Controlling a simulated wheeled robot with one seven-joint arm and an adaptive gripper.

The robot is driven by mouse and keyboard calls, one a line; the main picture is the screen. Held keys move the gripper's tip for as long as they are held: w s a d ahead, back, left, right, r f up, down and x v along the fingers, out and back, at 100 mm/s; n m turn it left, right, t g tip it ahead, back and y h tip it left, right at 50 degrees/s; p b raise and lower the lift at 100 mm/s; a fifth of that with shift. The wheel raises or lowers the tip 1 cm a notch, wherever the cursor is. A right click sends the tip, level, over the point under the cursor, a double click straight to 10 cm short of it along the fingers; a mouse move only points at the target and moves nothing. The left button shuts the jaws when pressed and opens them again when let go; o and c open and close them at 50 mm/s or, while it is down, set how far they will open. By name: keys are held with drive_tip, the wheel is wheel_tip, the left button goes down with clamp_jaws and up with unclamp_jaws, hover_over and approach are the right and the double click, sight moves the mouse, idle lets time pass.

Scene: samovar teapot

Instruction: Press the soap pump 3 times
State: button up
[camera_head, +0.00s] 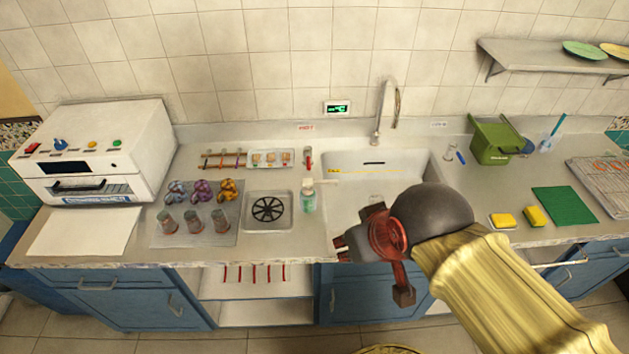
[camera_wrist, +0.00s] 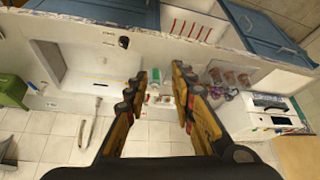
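The soap pump (camera_head: 308,197) is a small pale green and white bottle. It stands upright on the counter between the square drain plate and the sink. My gripper (camera_head: 357,228) is in front of the sink basin, to the right of the bottle and apart from it. In the wrist view the bottle (camera_wrist: 153,90) shows between the two spread fingers of my gripper (camera_wrist: 159,73), farther off. The gripper is open and empty.
The sink (camera_head: 345,166) with its tall faucet (camera_head: 385,110) lies right of the bottle. The drain plate (camera_head: 267,210) and a tray of cups and knotted figures (camera_head: 168,233) lie left. A small red-topped bottle (camera_head: 308,158) stands behind. A green bin (camera_head: 495,142) is farther right.

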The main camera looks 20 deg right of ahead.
clamp_jaws()
idle(1.4)
